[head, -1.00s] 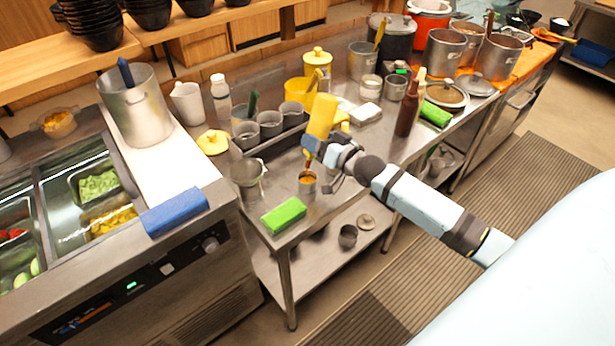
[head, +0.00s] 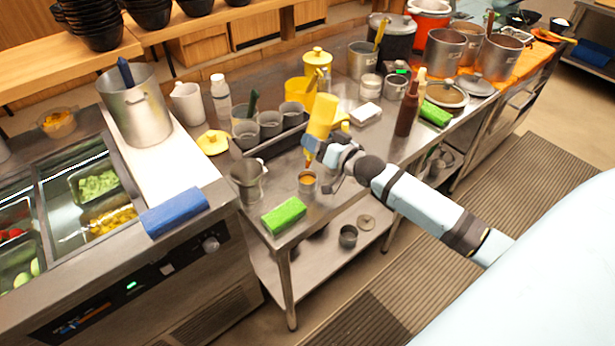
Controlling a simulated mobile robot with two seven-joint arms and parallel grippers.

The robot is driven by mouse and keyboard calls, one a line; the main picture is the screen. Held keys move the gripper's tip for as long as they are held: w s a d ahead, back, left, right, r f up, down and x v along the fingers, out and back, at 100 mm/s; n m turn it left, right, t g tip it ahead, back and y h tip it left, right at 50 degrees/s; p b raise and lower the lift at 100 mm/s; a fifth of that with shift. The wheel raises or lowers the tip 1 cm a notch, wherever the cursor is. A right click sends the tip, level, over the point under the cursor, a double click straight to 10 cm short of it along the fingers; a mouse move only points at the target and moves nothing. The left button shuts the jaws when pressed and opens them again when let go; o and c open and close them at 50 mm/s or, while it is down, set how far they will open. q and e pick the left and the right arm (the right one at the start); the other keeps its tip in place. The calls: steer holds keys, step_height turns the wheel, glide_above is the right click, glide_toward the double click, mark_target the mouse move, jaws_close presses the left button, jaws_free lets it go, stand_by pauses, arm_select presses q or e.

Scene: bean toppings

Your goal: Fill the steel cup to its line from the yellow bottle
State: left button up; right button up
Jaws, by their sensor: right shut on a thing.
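The yellow bottle (head: 321,116) is in my right gripper (head: 324,146), which is shut on it. The bottle is tipped with its nozzle downward, above the steel cup. The steel cup (head: 307,184) stands on the steel table near its front edge, with orange-yellow content showing inside. The bottle's tip is a short way above the cup, and a stream between them is too small to make out. The cup's line cannot be made out. My left gripper is not in view.
A green sponge (head: 284,215) lies in front of the cup, and a larger steel jug (head: 247,180) stands to its left. A dark tray (head: 272,143) with several small cups is behind. A brown bottle (head: 405,116) stands to the right.

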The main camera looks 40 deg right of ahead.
step_height(320, 180, up, 3)
steer(key=shift+f+p, duration=0.15)
steer(key=shift+p, duration=1.1)
steer(key=shift+f, duration=0.1)
